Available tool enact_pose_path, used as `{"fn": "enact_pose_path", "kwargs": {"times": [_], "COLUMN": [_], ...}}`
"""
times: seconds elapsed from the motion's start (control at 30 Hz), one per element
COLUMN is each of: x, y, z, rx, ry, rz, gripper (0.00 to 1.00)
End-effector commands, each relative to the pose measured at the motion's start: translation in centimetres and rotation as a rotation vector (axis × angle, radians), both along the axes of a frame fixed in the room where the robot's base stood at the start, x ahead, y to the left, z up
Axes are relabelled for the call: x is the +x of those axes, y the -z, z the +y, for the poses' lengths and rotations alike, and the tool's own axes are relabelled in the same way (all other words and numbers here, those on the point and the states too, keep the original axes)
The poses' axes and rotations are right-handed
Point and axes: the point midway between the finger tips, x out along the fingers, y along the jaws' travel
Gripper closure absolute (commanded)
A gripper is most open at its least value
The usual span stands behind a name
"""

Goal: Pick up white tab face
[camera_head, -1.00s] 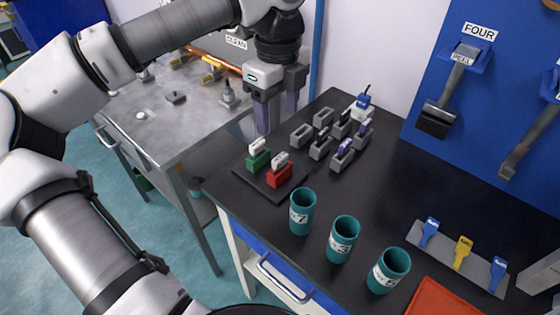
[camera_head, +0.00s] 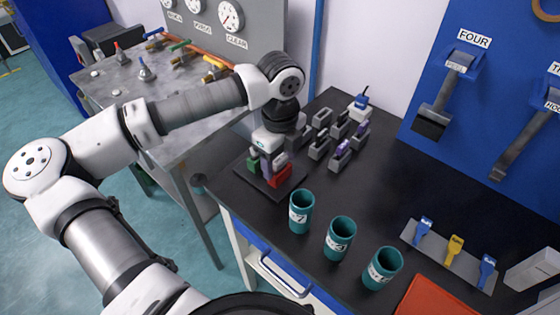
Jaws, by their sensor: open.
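My gripper (camera_head: 268,165) is low over the small dark tray (camera_head: 262,184) at the near left corner of the black bench. It points down, with its fingers among the green holder (camera_head: 253,165) and the red holder (camera_head: 279,176). Its jaws are open. The white tabs that stand in these two holders are mostly hidden behind my gripper and fingers. I cannot tell whether a tab is between the fingers or whether the fingers touch one.
Several grey holders (camera_head: 318,148) stand just right of my gripper. Teal numbered cups (camera_head: 300,212) stand along the front edge. A rack (camera_head: 450,258) with blue and yellow tools lies at the right. The middle of the bench is clear.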

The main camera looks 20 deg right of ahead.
Motion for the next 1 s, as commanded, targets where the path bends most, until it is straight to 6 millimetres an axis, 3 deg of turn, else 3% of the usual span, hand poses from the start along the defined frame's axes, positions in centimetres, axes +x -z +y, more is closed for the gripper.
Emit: {"fn": "enact_pose_path", "kwargs": {"times": [0.2,0.57,1.0], "x": [0.0,0.0,0.1], "y": [0.1,0.0,-1.1], "z": [0.0,0.0,0.0], "rx": [-0.001,-0.001,-0.001], "ry": [0.0,-0.001,-0.002], "rz": [-0.001,-0.001,-0.003], "gripper": [0.41,0.87,0.87]}}
